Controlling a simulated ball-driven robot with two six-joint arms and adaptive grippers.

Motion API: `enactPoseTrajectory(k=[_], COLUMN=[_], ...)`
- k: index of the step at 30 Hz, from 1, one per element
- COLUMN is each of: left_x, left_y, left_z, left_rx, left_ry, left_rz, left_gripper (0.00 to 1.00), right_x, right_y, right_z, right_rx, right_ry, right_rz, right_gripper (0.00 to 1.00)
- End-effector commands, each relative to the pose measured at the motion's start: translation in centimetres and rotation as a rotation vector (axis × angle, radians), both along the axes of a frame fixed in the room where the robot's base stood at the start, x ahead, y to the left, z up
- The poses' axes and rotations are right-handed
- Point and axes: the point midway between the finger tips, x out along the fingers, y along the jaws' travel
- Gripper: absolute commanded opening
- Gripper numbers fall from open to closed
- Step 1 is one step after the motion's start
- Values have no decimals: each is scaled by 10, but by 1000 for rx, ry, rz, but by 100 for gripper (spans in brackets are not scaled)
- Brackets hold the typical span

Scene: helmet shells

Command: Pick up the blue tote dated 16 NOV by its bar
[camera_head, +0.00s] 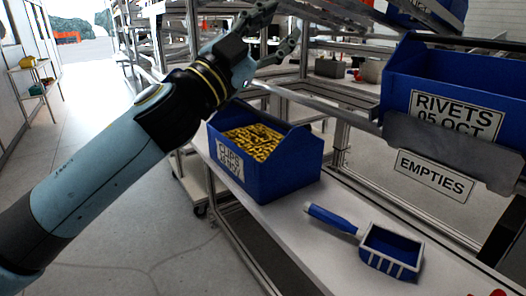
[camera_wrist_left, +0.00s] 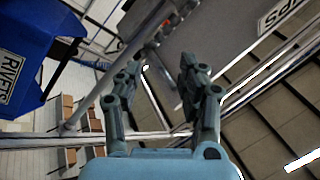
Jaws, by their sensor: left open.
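A blue tote (camera_head: 290,172) full of yellow clips stands on the white bench; its label reads CLIPS, but I cannot read the date line. A second blue tote (camera_head: 395,92), labelled RIVETS 05 OCT, sits higher on the right. A blue tote with a RIVETS label, its date out of frame, shows at the left of the left wrist view (camera_wrist_left: 40,38). I cannot make out a 16 NOV label. My left gripper (camera_head: 284,25) is open and empty, raised above and behind the clips tote; its two fingers stand apart in the left wrist view (camera_wrist_left: 160,68). My right gripper is not in view.
A blue-handled scoop (camera_head: 392,248) lies on the white bench (camera_head: 330,240) right of the clips tote. An EMPTIES sign (camera_head: 434,174) hangs under the rivets tote. Metal rails and posts surround my left gripper. Another blue tote (camera_head: 432,12) is at the top right. Open floor lies left.

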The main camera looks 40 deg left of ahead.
Motion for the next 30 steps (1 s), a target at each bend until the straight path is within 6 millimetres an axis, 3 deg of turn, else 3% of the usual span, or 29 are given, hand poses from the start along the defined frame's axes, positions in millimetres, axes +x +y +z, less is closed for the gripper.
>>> enactPoseTrajectory(k=[1,3,6,8,11,13,15,19,23,30], left_x=[3,4,9,15,27,33,35,30,29,48], left_y=[-20,-51,-78,-77,-47,-12,26,78,97,91], left_z=[16,23,4,-17,-54,-72,-83,-88,-93,-125], left_rx=[112,297,583,753,992,1106,1175,1218,1219,1219], left_ry=[-56,-90,-28,72,321,520,707,956,1058,1065], left_rz=[-94,-241,-422,-497,-545,-528,-483,-393,-351,-351], left_gripper=[40,40,40,40,40,40,40,40,40,40], right_x=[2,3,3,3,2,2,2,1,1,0], right_y=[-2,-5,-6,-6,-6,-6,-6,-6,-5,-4], right_z=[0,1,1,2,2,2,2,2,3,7], right_rx=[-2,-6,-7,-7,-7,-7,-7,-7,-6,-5], right_ry=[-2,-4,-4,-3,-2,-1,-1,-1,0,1], right_rz=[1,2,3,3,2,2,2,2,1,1], right_gripper=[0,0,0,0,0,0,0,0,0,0])
